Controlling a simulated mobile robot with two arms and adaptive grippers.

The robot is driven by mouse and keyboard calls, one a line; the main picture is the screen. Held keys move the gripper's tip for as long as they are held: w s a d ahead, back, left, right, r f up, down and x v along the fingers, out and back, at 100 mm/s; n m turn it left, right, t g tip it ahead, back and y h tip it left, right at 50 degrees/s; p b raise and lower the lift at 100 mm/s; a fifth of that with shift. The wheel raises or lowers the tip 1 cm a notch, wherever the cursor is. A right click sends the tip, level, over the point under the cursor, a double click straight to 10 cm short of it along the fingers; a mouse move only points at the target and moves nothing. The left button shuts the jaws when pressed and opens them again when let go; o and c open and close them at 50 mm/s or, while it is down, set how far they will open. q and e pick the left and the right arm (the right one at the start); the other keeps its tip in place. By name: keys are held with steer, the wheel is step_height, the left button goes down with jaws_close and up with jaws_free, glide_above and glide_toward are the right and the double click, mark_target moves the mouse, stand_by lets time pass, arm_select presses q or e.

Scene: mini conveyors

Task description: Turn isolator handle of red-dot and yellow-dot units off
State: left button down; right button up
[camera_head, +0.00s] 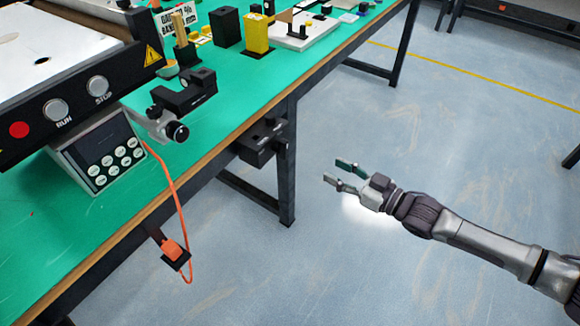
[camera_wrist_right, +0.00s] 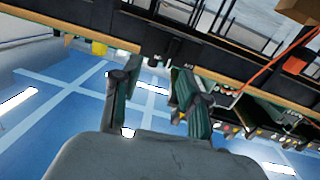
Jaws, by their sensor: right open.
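The conveyor unit (camera_head: 75,75) at the left of the head view carries a panel with a red round button, RUN and STOP buttons, and a keypad (camera_head: 105,160). I cannot make out a red-dot or yellow-dot mark with an isolator handle. A black box (camera_head: 262,143) is fixed under the table's front edge; whether it bears a handle is unclear. My right gripper (camera_head: 331,170) is open and empty, out over the floor to the right of the box and apart from it. Its two fingers also show in the wrist view (camera_wrist_right: 157,66). My left gripper is not in view.
The green table (camera_head: 230,95) has a wooden edge and dark legs. An orange plug (camera_head: 172,248) with a cable hangs on a bracket at the edge. A black clamp-like device (camera_head: 185,92) and a yellow block (camera_head: 256,33) stand on top. The floor around my gripper is clear.

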mark_target(287, 150)
steer(key=shift+g+y, duration=0.4)
steer(key=shift+y, duration=0.2)
steer(key=x, duration=0.4)
steer(key=s+b+x, duration=0.1)
steer(key=x, duration=0.3)
steer(key=a+r+x, duration=0.1)
steer(key=x, duration=0.3)
steer(key=shift+s+b, duration=0.2)
steer(key=shift+b, duration=0.2)
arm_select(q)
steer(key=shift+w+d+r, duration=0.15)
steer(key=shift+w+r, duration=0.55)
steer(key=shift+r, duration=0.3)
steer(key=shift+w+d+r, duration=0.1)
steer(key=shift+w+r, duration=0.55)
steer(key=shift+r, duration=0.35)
arm_select(e)
steer(key=shift+w+a+r, duration=0.1)
steer(key=shift+w+a, duration=0.35)
steer(key=shift+a, duration=0.1)
steer(key=shift+c, duration=0.4)
jaws_close()
